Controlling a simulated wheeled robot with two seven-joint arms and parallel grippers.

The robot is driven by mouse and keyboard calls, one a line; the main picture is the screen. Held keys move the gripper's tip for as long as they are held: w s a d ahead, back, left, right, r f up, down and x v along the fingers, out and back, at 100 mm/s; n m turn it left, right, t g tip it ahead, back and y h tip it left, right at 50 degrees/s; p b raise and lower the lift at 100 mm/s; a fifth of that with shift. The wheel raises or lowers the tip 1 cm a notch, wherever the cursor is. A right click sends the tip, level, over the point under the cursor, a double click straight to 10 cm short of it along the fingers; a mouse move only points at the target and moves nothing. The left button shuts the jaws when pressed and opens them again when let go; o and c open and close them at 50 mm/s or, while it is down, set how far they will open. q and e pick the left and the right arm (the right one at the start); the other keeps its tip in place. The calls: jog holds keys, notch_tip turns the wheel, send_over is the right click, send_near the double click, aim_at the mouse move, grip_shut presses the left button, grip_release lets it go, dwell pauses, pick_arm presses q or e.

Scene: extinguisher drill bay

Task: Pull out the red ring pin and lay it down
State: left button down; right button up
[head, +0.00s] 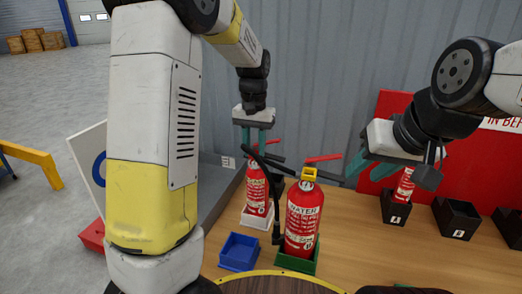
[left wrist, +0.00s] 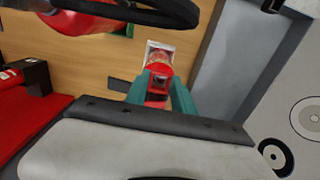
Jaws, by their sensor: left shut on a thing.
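A red extinguisher (head: 257,190) stands upright in a white tray at the back. My left gripper (head: 255,138) is directly above its top, fingers pointing down. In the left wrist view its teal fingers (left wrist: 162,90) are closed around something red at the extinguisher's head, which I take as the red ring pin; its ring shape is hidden. A larger red water extinguisher (head: 302,222) stands in front in a green tray, with a yellow ring (head: 309,173) and a red lever at its top. My right gripper (head: 368,172) is open and empty, right of it.
An empty blue tray (head: 239,252) sits left of the front extinguisher. Black boxes (head: 456,218) stand at the right, one holding a small extinguisher (head: 404,188). A red panel (head: 450,150) rises behind them. Bare wooden tabletop (head: 390,255) lies in front of the boxes.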

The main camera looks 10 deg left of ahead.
pick_arm(q)
jog(key=shift+s+a+f, duration=0.1)
jog(key=shift+s+a, duration=0.05)
jog(key=shift+s, duration=0.7)
jog(key=shift+s+a, duration=0.2)
jog(key=shift+s, duration=0.65)
jog(key=shift+s+a+f, duration=0.1)
jog(key=shift+s+a, duration=0.05)
jog(key=shift+s, duration=0.7)
jog(key=shift+s, duration=0.15)
jog(key=shift+s+a, duration=0.25)
jog(key=shift+s, duration=1)
